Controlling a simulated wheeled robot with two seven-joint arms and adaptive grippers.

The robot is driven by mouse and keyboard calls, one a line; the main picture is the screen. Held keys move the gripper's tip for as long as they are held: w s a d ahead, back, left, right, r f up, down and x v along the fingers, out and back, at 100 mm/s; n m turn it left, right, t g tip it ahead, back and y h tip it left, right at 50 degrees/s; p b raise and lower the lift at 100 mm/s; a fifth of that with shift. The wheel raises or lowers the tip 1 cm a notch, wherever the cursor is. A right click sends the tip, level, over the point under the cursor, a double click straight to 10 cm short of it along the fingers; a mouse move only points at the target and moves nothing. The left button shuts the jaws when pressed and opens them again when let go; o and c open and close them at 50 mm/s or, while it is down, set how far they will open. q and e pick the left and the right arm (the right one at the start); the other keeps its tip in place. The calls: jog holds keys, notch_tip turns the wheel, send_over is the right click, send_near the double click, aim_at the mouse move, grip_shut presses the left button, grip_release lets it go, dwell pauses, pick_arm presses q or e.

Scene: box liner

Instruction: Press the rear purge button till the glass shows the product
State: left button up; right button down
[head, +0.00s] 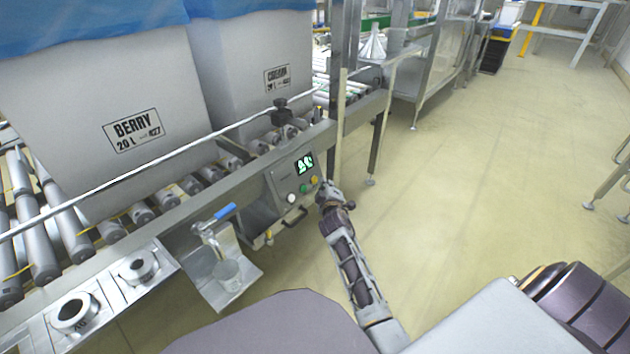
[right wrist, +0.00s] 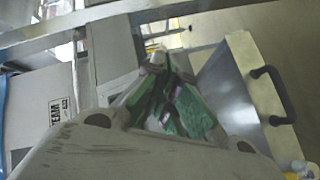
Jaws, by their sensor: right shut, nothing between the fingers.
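A grey control box (head: 286,186) with a lit green display (head: 304,164) hangs on the conveyor's side rail. Its face carries a white button (head: 291,198), a green button (head: 303,188) and a yellow button (head: 314,180); I cannot read which is for the rear purge. My right gripper (head: 328,192) is shut and empty, close to the right of the yellow button; contact cannot be told. A clear cup (head: 227,270) stands under a blue-handled tap (head: 222,215). My left gripper is out of view.
Large white boxes marked BERRY (head: 95,85) and another label (head: 255,75) stand on the roller conveyor (head: 60,225). Metal rings (head: 72,312) sit on a tray at the lower left. A steel post (head: 345,80) rises behind the panel.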

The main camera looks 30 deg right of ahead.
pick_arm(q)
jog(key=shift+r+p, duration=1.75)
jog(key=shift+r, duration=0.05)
pick_arm(e)
jog(key=shift+s+d+r, duration=0.25)
jog(key=shift+s, duration=0.4)
jog(key=shift+s+d+r, duration=0.3)
jog(key=shift+s, duration=0.4)
jog(key=shift+s+d+r, duration=0.25)
jog(key=shift+s, duration=0.4)
pick_arm(q)
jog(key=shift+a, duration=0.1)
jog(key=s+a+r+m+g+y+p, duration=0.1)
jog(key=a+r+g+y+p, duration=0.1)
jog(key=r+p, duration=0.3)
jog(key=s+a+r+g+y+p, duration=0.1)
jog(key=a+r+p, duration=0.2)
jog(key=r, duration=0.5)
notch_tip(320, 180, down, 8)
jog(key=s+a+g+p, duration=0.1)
jog(key=p, duration=0.4)
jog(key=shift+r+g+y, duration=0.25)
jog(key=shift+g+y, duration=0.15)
pick_arm(e)
jog(key=s+d+r, duration=0.3)
jog(key=s+r, duration=0.6)
jog(key=r, duration=0.1)
jog(key=shift+d, duration=0.4)
